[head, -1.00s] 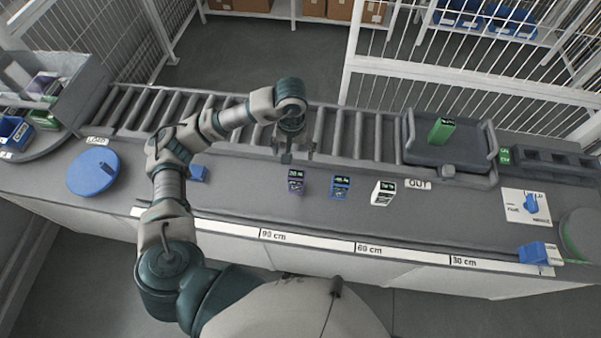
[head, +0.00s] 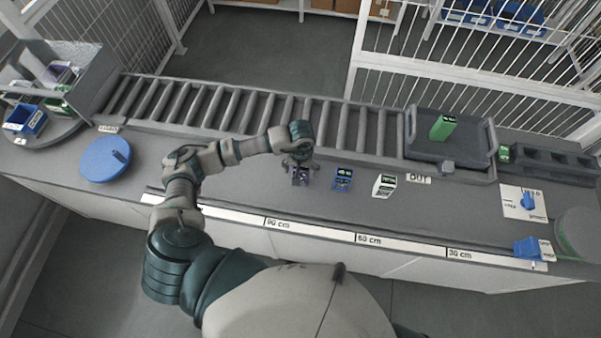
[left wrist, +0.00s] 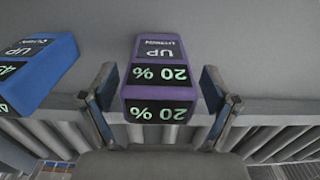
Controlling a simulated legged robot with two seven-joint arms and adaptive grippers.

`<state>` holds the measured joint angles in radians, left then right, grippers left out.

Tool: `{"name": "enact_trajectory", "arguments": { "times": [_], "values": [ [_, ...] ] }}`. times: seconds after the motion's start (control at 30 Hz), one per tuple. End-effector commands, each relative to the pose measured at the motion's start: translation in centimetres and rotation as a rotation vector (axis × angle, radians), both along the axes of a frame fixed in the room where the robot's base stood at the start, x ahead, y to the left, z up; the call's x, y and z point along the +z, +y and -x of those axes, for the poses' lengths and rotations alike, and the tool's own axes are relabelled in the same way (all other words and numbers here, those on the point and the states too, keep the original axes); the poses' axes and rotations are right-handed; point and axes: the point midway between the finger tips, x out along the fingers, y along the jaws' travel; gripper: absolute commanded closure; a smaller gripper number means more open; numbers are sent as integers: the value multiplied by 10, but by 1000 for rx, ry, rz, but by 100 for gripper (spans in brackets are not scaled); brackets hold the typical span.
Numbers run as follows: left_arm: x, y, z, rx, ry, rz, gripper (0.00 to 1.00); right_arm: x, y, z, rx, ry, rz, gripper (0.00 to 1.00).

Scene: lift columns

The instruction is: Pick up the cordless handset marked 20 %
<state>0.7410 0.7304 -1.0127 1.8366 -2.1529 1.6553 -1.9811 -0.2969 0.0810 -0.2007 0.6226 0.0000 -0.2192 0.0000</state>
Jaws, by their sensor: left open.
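The purple handset marked 20 % (left wrist: 160,92) stands in the middle of the left wrist view, its label upside down there. In the head view the handset (head: 302,180) is partly hidden by my left gripper (head: 301,166). My left gripper is open, with one finger on each side of the handset. Gaps show between the fingers and its sides in the left wrist view. A blue handset (head: 342,179) stands just to its right in the head view, and a white one (head: 384,186) farther right. My right gripper is not seen.
A roller conveyor (head: 236,108) runs behind the handsets. A dark tray (head: 420,150) there holds a green handset (head: 443,127). A blue disc (head: 98,160) lies at the left. The blue handset (left wrist: 35,72) is close beside one finger.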

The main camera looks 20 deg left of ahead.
Motion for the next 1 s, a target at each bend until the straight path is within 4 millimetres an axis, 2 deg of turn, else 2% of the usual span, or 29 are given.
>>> {"name": "enact_trajectory", "arguments": {
  "times": [0.13,0.33,0.37,0.6,0.63,1.0],
  "values": [
    [-12,0,0,0,0,0,12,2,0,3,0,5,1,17],
    [-13,1,0,0,-1,0,12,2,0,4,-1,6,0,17],
    [-13,1,0,0,-1,0,18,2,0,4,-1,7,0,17],
    [-13,1,0,0,0,0,78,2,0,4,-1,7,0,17],
    [-13,1,0,0,0,0,82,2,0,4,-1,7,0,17],
    [-9,1,-1,0,-3,-1,83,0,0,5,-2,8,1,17]
  ]
}}
